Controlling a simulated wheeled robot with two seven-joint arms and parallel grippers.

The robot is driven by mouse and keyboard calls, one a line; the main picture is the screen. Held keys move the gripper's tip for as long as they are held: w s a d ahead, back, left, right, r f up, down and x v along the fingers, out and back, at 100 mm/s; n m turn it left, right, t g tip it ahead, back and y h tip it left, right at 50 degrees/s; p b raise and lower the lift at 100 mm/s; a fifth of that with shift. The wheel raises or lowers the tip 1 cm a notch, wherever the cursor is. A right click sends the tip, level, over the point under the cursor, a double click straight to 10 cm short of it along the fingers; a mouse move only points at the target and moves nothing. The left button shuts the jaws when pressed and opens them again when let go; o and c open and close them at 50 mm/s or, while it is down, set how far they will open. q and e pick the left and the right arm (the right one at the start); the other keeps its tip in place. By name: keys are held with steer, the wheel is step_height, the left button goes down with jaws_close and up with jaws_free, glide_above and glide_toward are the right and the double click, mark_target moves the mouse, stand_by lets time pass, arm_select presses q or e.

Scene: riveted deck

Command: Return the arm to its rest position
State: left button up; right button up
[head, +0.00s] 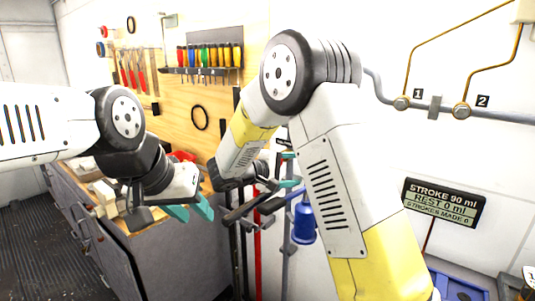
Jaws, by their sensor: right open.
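My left gripper (190,209) comes in from the left and hangs over the front edge of the workbench. Its two teal fingertips lie close side by side from this angle, and I see nothing held between them. My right arm rises from the lower right, bends at a high elbow and reaches down to the middle. My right gripper (282,192) is open there, with dark fingers and teal tips. It is in front of a blue cylinder (304,222) in the picture; I cannot tell whether they touch.
The workbench (165,262) stands at the left, below a pegboard (180,118) with a rack of screwdrivers (210,55). A sign (443,203) reads stroke 90 ml, rest 0 ml, strokes made 0. A pipe with valves 1 and 2 crosses the right wall. A blue bin (458,286) is lower right.

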steer(key=s+d+r+m+g+y, duration=0.1)
steer(key=s+d+m+g+y, duration=0.2)
steer(key=s+d, duration=0.45)
steer(key=s+d+m+g+y, duration=0.25)
steer(key=s+d+g, duration=0.2)
steer(key=s, duration=0.55)
steer(key=s+a+r+m+t+y, duration=0.2)
steer(key=s+y, duration=0.2)
steer(key=s, duration=0.2)
steer(key=s+a+r+m+t+y, duration=0.1)
steer(key=s+a+r+t+y, duration=0.1)
steer(key=s, duration=0.4)
steer(key=shift+s+a+r+m+y, duration=0.3)
steer(key=shift+a+y, duration=0.3)
steer(key=shift+y, duration=0.55)
